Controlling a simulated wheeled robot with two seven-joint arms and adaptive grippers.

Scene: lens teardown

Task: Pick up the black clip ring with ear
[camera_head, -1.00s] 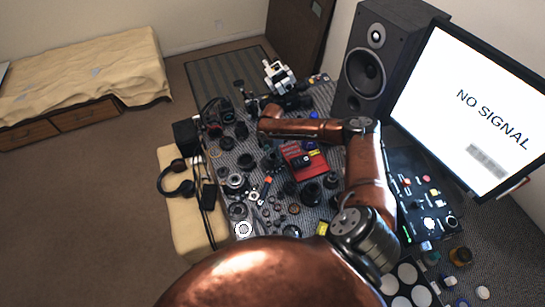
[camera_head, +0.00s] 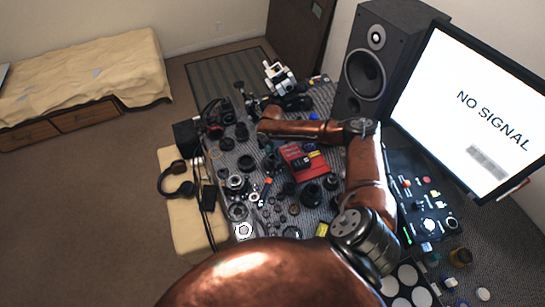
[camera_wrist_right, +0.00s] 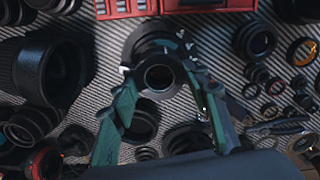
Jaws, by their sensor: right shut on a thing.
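My right gripper (camera_wrist_right: 158,78) points down at the crowded table in the right wrist view, with one teal finger on each side. It is shut on the black clip ring with ear (camera_wrist_right: 140,77), a small dark ring with an open centre. A wider dark round part shows just behind the ring. I cannot clearly make out the ear or how high the ring is. My left gripper is not in view.
A red case (camera_head: 305,163) lies mid-table; it also edges the top of the right wrist view (camera_wrist_right: 125,8). Dark lens barrels (camera_wrist_right: 48,72) and small rings crowd around the gripper. A speaker (camera_head: 377,60) and monitor (camera_head: 470,110) stand to the right. Little table is free.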

